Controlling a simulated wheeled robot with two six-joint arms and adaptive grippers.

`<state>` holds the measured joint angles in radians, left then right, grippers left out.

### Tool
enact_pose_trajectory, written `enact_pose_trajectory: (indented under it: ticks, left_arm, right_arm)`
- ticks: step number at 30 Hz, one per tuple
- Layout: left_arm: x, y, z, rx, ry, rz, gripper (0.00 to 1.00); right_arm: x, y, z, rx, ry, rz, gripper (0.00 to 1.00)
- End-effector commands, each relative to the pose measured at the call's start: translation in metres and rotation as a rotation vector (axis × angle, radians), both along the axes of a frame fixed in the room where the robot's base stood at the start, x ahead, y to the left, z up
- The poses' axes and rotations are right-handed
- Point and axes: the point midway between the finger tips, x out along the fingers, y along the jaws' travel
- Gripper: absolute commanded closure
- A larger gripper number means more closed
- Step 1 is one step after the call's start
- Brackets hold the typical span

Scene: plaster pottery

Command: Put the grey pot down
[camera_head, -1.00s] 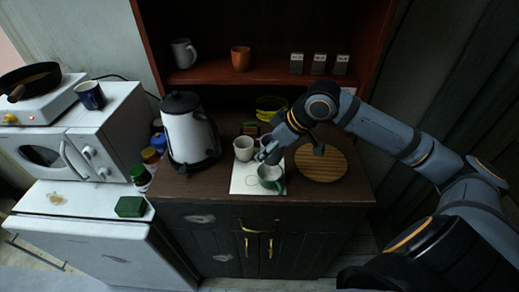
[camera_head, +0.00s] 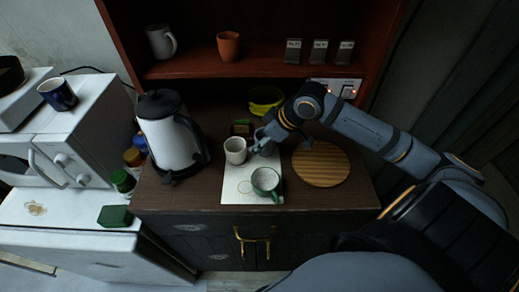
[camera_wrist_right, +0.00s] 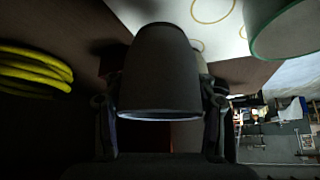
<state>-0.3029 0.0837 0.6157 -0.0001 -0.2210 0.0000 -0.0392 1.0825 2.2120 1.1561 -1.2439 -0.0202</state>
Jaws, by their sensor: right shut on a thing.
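The grey pot (camera_wrist_right: 165,75) fills the middle of the right wrist view, between the two fingers of my right gripper (camera_wrist_right: 160,125). The gripper is shut on it. In the head view the grey pot (camera_head: 265,149) shows small and partly hidden by the gripper (camera_head: 268,137). I cannot tell whether the pot's base touches the surface. My left gripper is not in view.
A white sheet (camera_head: 236,191) with ring marks lies on the dark cabinet top (camera_head: 205,192). A red shelf (camera_head: 250,66) rises at the back.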

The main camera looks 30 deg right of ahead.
Motion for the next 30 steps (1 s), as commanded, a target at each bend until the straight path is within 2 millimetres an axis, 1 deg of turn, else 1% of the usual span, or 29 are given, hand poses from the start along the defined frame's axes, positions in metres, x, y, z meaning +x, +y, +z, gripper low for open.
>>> enact_pose_trajectory:
  ticks: [1, 3, 6, 12, 16, 17, 21, 22, 30]
  left_arm:
    - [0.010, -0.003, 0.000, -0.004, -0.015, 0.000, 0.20]
    - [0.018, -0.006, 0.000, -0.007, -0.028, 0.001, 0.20]
    - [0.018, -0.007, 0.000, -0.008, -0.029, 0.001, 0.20]
    - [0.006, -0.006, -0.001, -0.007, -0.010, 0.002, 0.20]
    - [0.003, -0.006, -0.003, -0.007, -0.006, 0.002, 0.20]
    - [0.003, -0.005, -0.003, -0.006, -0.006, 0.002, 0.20]
    - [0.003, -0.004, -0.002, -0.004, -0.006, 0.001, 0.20]
    - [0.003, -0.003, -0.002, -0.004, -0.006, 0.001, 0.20]
    - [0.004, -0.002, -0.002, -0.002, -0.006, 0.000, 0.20]
  right_arm:
    - [-0.001, 0.001, -0.011, 0.007, 0.006, -0.002, 0.80]
    - [-0.001, 0.002, -0.024, 0.008, 0.006, -0.003, 0.80]
    - [-0.001, 0.001, -0.034, 0.005, 0.003, -0.001, 0.80]
    - [-0.001, 0.000, -0.035, 0.002, 0.002, -0.001, 0.80]
    - [-0.001, 0.001, -0.038, 0.002, 0.002, -0.001, 0.80]
    - [-0.001, 0.001, -0.037, 0.002, 0.002, -0.001, 0.43]
    - [-0.001, 0.000, -0.037, 0.002, 0.002, -0.001, 0.24]
    - [-0.001, 0.000, -0.037, 0.002, 0.002, -0.001, 0.20]
    - [-0.001, 0.000, -0.037, 0.002, 0.002, -0.001, 0.20]
